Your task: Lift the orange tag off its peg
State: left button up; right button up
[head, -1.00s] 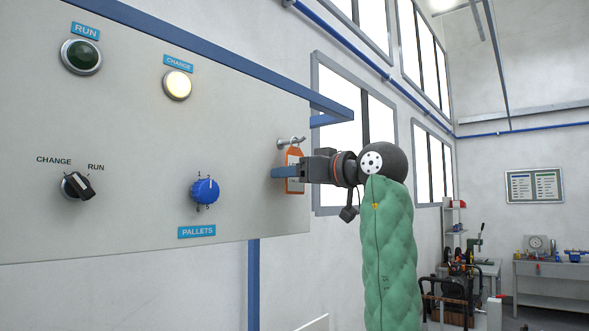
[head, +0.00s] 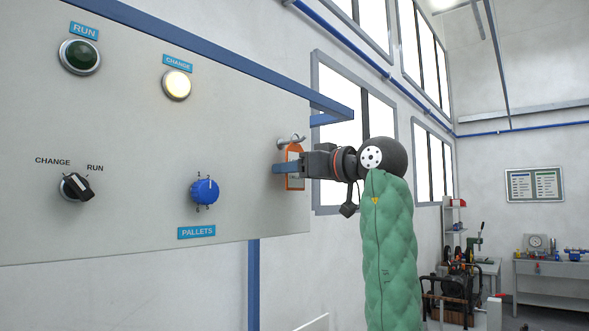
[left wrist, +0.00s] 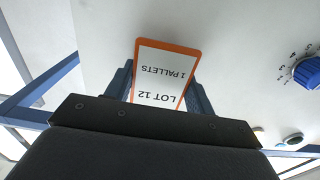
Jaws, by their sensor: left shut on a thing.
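The orange tag (head: 295,183) is at the right end of the grey panel, just below its peg (head: 291,139). It has an orange rim and a white face. In the left wrist view the tag (left wrist: 165,70) reads "LOT 12, 1 PALLETS", upside down. My left gripper (head: 287,169) comes in from the right and is shut on the tag, with a blue finger at each side edge. Whether the tag's top is still around the peg I cannot tell. My right gripper is not in view.
The panel (head: 120,130) carries a green RUN button (head: 80,56), a lit CHANGE button (head: 176,85), a black selector (head: 75,187) and a blue PALLETS knob (head: 204,191). A blue frame bar (head: 230,70) runs above the gripper. Benches stand far right.

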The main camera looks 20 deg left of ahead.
pick_arm(q)
jog(key=shift+r, duration=0.15)
jog(key=b+v, duration=0.1)
jog(key=v, duration=0.6)
jog(key=shift+s+d+r, duration=0.2)
jog(key=shift+d, duration=0.1)
dwell(1.0)
